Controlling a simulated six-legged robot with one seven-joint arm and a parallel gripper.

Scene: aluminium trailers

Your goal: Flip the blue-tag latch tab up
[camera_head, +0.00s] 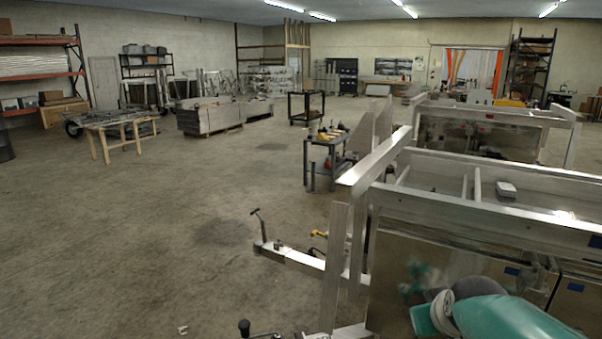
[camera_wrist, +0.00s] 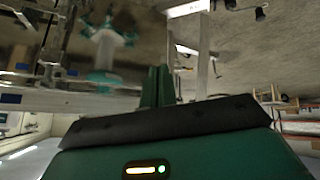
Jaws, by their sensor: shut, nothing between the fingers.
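I cannot make out which tag marks the latch, nor the tab's position. My gripper (camera_wrist: 157,84) shows two green fingers together, empty, in front of the trailer rail. The head view shows my teal arm at bottom right, but my fingertips are not discernible there.
The trailer's aluminium frame (camera_head: 470,203) stands close at the right, with an upright post (camera_head: 334,262) and a hitch bar (camera_head: 302,259) jutting left. A tool cart (camera_head: 327,150) stands behind. The concrete floor (camera_head: 150,230) at left is largely clear.

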